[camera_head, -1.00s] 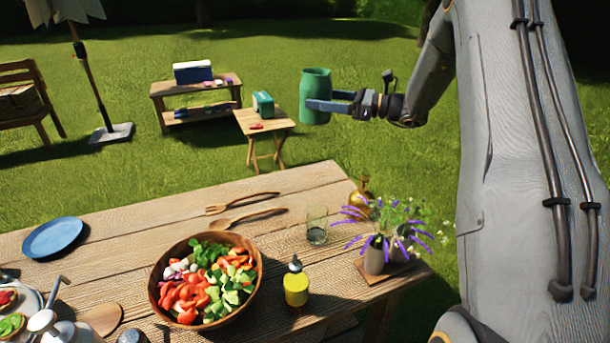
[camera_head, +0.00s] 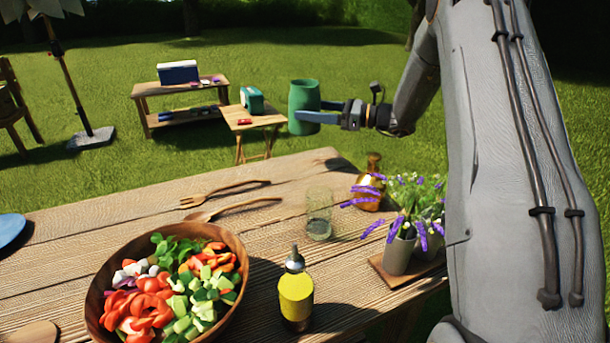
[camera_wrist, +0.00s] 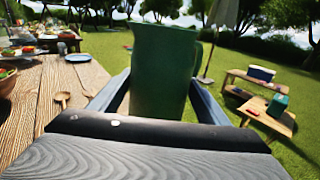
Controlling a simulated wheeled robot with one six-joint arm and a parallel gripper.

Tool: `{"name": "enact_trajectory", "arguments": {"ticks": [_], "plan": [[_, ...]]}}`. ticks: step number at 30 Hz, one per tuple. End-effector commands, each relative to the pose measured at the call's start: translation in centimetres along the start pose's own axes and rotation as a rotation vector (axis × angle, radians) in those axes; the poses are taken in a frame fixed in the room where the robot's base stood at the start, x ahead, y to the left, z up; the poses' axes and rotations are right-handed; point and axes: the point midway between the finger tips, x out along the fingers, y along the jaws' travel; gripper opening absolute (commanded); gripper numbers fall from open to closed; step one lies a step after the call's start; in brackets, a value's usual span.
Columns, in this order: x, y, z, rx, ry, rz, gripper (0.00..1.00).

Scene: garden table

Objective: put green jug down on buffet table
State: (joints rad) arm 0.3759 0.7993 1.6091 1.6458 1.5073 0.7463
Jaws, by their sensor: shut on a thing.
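The green jug (camera_head: 303,100) is upright in my gripper (camera_head: 318,112), in the air beyond the far edge of the wooden table. I cannot tell from the frames whether this is the buffet table.
On the table stand a salad bowl (camera_head: 235,285), a yellow bottle (camera_head: 296,295), a glass (camera_head: 319,215), an amber bottle (camera_head: 368,195), potted flowers (camera_head: 398,255) and wooden servers (camera_head: 225,207). On the grass are a small table (camera_head: 262,120) with a green box (camera_head: 252,99), and a bench (camera_head: 180,88) with a cooler (camera_head: 178,71).

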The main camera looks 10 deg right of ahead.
Motion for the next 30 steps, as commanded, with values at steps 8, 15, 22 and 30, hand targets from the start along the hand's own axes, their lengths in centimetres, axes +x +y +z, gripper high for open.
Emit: {"name": "enact_trajectory", "arguments": {"ticks": [8,15,22,30], "plan": [[0.3,-0.6,-2.1,-0.001,-0.001,0.000,0.32],[0.2,-0.7,-5.7,0.003,-0.001,-0.001,0.32],[0.2,-0.7,-8.2,0.000,-0.002,-0.001,0.32],[0.1,-0.8,-10.7,0.001,-0.001,-0.002,0.32]]}}
